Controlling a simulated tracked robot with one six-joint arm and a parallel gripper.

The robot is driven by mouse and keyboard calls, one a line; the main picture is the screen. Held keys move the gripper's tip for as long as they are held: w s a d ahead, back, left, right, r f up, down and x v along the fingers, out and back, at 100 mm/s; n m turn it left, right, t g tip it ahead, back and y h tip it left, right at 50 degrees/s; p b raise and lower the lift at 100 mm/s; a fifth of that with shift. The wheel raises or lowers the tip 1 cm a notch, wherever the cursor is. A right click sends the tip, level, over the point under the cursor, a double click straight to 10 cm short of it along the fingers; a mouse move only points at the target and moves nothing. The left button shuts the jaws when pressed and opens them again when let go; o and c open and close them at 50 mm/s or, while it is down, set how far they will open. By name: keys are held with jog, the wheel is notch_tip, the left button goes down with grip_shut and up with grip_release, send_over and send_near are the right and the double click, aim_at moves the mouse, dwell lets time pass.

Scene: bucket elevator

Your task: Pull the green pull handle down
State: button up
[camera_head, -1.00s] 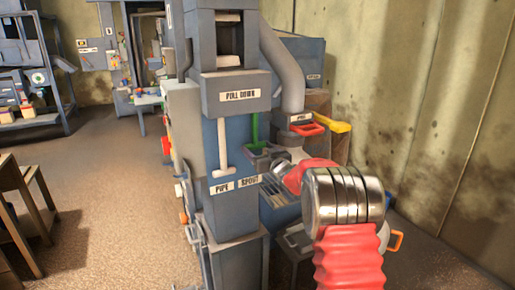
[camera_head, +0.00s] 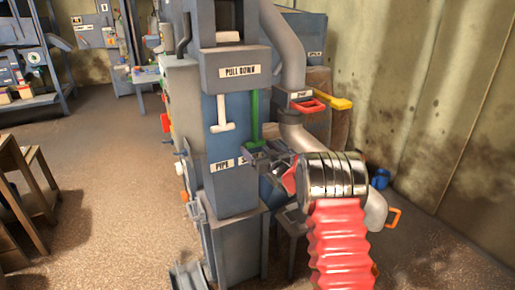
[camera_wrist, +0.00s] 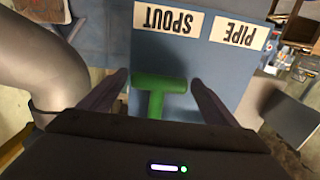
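The green pull handle (camera_head: 254,116) hangs from under the "PULL DOWN" box (camera_head: 238,72), its crossbar low, just above the labels. In the wrist view, which is upside down, its T shape (camera_wrist: 160,84) lies close to the "SPOUT" label (camera_wrist: 170,23). My gripper (camera_head: 256,150) is at the crossbar. Its two fingers (camera_wrist: 159,81) stand apart, one on each side of the handle. The gap to the right finger shows; whether the left finger touches the bar I cannot tell. A white T handle (camera_head: 222,113) hangs to the left, with its crossbar higher than the green one.
A grey pipe (camera_head: 287,50) bends down right of the column. A red handle (camera_head: 307,105) and a yellow handle (camera_head: 332,102) stick out there. A wooden shelf (camera_head: 28,200) stands at the left. Open floor (camera_head: 110,180) lies between it and the machine.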

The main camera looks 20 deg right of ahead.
jog(key=shift+o, duration=0.7)
jog(key=shift+r, duration=0.15)
jog(key=s+d, duration=0.2)
jog(key=s, duration=1.1)
jog(key=shift+s+d, duration=0.25)
jog(key=shift+d, duration=0.1)
